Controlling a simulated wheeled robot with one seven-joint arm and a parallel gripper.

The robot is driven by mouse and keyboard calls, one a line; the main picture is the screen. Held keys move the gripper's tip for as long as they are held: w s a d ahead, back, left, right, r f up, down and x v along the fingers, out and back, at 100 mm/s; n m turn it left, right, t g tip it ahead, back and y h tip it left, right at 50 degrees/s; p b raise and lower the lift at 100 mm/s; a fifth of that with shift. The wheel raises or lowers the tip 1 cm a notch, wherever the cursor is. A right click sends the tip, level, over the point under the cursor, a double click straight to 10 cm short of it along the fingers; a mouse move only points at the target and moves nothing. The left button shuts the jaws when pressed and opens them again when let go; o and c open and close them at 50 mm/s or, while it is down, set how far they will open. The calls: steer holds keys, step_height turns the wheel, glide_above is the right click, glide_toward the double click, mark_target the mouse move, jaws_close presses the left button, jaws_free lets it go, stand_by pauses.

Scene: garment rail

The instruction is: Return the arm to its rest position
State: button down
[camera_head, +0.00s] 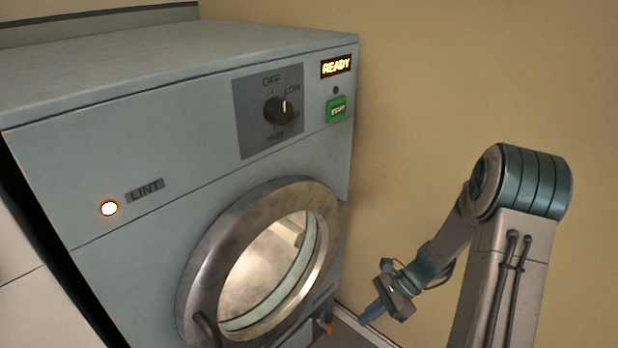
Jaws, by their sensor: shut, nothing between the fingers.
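My gripper (372,311) hangs low at the end of my folded arm, to the right of the dryer's round door and apart from it. It points down and to the left. It is shut and nothing is held in it. My arm (525,185) stands at the right of the view, with its elbow high and its forearm slanting down to the left.
A grey dryer (190,130) fills the left and middle. Its round door (205,262) has a metal rim and looks shut. A dial (279,110), a green START button (336,109) and a lit READY display (336,66) are on its front. A beige wall (440,90) is behind.

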steer(key=s+r+n+t+h+p, duration=0.1)
steer(key=s+r+n+h+p, duration=0.2)
steer(key=r, duration=0.9)
steer(key=s+r+n+t+h+p, duration=0.2)
steer(key=s+r+n+p, duration=0.3)
steer(key=r, duration=0.8)
steer(key=s+r+n+t+h+p, duration=0.2)
steer(key=r+n+p, duration=0.5)
steer(key=r, duration=0.6)
steer(key=s+d+n+h, duration=0.1)
steer(key=s, duration=0.1)
steer(key=shift+s+h, duration=0.3)
steer(key=shift+h, duration=0.1)
